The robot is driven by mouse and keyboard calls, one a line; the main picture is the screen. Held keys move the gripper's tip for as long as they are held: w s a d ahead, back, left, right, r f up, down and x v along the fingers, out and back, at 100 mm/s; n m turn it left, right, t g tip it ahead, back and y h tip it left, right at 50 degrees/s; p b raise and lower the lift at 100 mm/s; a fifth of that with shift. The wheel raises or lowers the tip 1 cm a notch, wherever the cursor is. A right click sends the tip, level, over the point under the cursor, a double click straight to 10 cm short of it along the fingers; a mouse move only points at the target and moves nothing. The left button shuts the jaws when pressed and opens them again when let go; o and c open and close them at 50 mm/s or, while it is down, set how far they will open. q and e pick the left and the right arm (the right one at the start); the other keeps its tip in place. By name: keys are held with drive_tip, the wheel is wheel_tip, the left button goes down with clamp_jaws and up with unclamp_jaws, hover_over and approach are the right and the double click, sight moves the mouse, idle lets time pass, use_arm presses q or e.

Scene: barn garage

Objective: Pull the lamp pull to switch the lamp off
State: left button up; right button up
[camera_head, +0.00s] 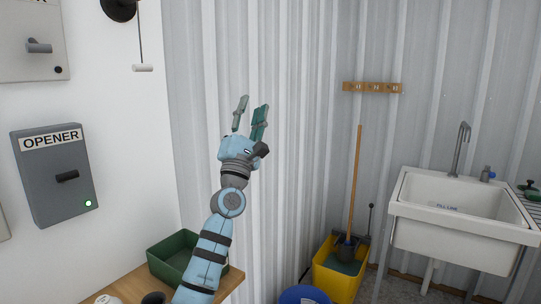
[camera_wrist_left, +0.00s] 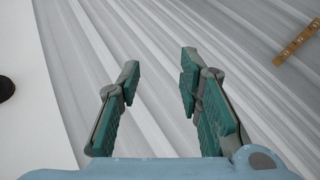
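The lamp is cut off by the top edge. My left gripper (camera_head: 250,103) is raised in front of the corrugated wall, to the right of the pull and lower in the picture. Its fingers are apart and empty. In the left wrist view the open fingers (camera_wrist_left: 158,75) have only wall between them. A dark round shape (camera_wrist_left: 6,88) is at the left edge there. The right gripper is not in view.
A grey opener box (camera_head: 55,175) with a lit green light is on the white wall. A green tray (camera_head: 172,256) stands on a wooden bench below. A sink (camera_head: 455,215), a yellow mop bucket (camera_head: 338,281) and a hook rail (camera_head: 372,88) are at right.

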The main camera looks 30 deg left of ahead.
use_arm(q)
drive_tip(key=w+d+f+g, duration=0.1)
drive_tip(key=w+f, duration=0.4)
drive_tip(key=f, duration=0.6)
drive_tip(key=shift+w+n+g+h+b, duration=0.2)
drive_tip(key=shift+n+g+h+b, duration=0.15)
drive_tip(key=shift+g, duration=0.35)
drive_tip(key=shift+f, duration=0.1)
